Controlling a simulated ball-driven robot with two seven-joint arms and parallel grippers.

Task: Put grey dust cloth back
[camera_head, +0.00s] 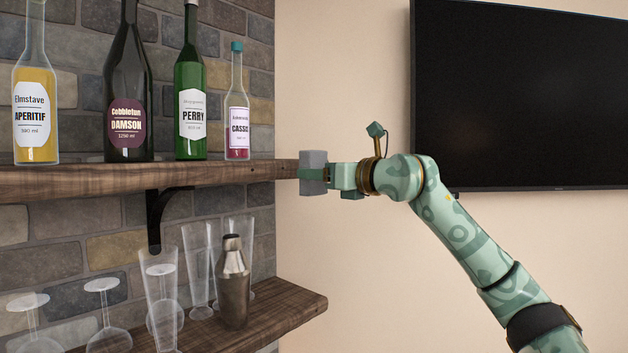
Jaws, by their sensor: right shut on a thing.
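The grey dust cloth (313,158) shows as a small grey block at the right end of the upper wooden shelf (225,172). My right gripper (318,174) is shut on it, with the arm coming in from the lower right. A green finger crosses the middle of the cloth. The cloth is level with the shelf's edge; I cannot tell whether it touches the shelf. My left gripper is not in view.
Several bottles stand on the upper shelf; the cassis bottle (237,110) is nearest its right end. Below, the lower shelf (285,308) holds several clear glasses and a metal shaker (233,285). A dark television (525,95) hangs on the right wall.

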